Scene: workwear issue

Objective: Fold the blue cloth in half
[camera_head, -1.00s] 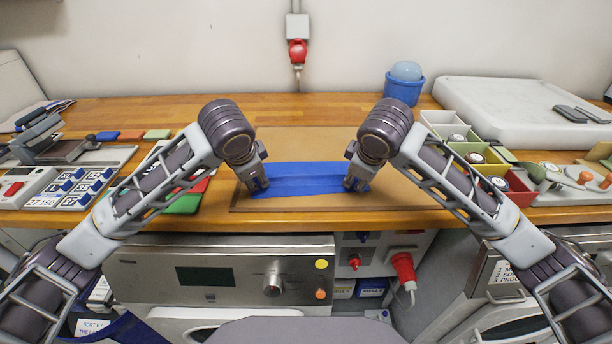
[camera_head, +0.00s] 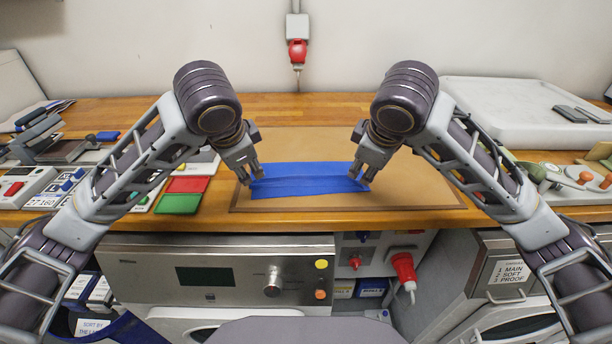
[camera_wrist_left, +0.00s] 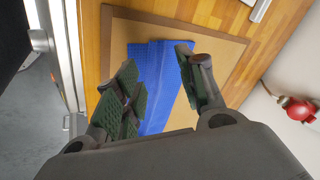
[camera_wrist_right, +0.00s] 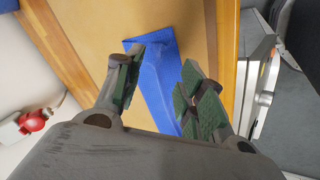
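The blue cloth (camera_head: 308,182) lies as a wide strip on the brown board, with a lengthwise line across it where one layer seems to lie over another. My left gripper (camera_head: 251,176) is at the cloth's left end with its fingers spread; in the left wrist view the cloth (camera_wrist_left: 158,75) shows between and beyond the open fingers (camera_wrist_left: 165,95). My right gripper (camera_head: 361,176) is at the right end, also spread; the right wrist view shows the cloth (camera_wrist_right: 155,85) between its open fingers (camera_wrist_right: 160,90). I cannot tell whether the fingertips touch the cloth.
The brown board (camera_head: 410,185) has bare room around the cloth. Red (camera_head: 188,184) and green (camera_head: 178,204) pieces lie to its left, near a white labelled device (camera_head: 40,185). A large white tray (camera_head: 510,110) stands at the back right. The table's front edge is close below the board.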

